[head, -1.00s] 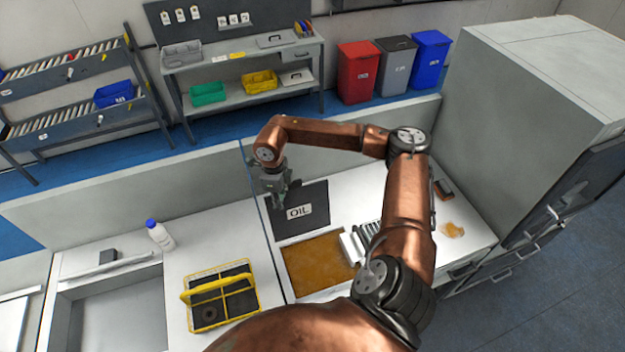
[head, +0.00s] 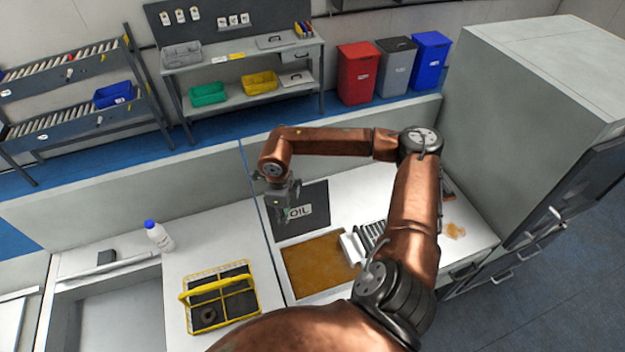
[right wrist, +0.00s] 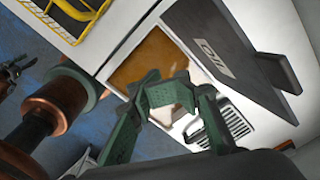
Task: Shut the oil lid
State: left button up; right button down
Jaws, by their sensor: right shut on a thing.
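The dark lid (head: 318,200) marked OIL stands raised at the back of the square oil bay (head: 318,262), which has a brown, oily surface. The lid (right wrist: 235,45) and its dark handle block (right wrist: 279,72) also show in the right wrist view. My right gripper (head: 284,214) is in front of the lid's left part and hides some of the label. In the right wrist view its green fingers (right wrist: 167,88) are drawn together over the bay; what they hold cannot be made out. The handle block is apart from them. A dark claw-like part (right wrist: 14,72), seemingly my left gripper, shows at the left edge.
A yellow divided carrier (head: 222,300) and a white bottle with a blue cap (head: 160,237) stand on the counter to the left. A grey ribbed item (head: 366,240) sits right of the bay. A brown spill (head: 454,230) lies farther right.

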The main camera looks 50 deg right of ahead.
jog(key=s+a+f+b, duration=0.2)
jog(key=s+b, duration=0.1)
jog(key=s, duration=0.2)
jog(key=shift+a, duration=0.35)
jog(key=shift+f, duration=0.15)
jog(key=shift+s+a+f+b, duration=0.5)
jog(key=shift+s+f+b, duration=0.4)
jog(key=shift+b, duration=0.1)
jog(key=shift+s+a+f+b, duration=0.5)
jog(key=shift+s+f+b, duration=0.3)
jog(key=shift+s+b, duration=0.15)
jog(key=f+b, duration=0.1)
jog(key=s+a+f+b, duration=0.1)
jog(key=b, duration=0.1)
jog(key=s+f+b, duration=0.1)
jog(key=f, duration=0.1)
jog(key=shift+s+a+b, duration=0.15)
jog(key=shift+b, duration=0.2)
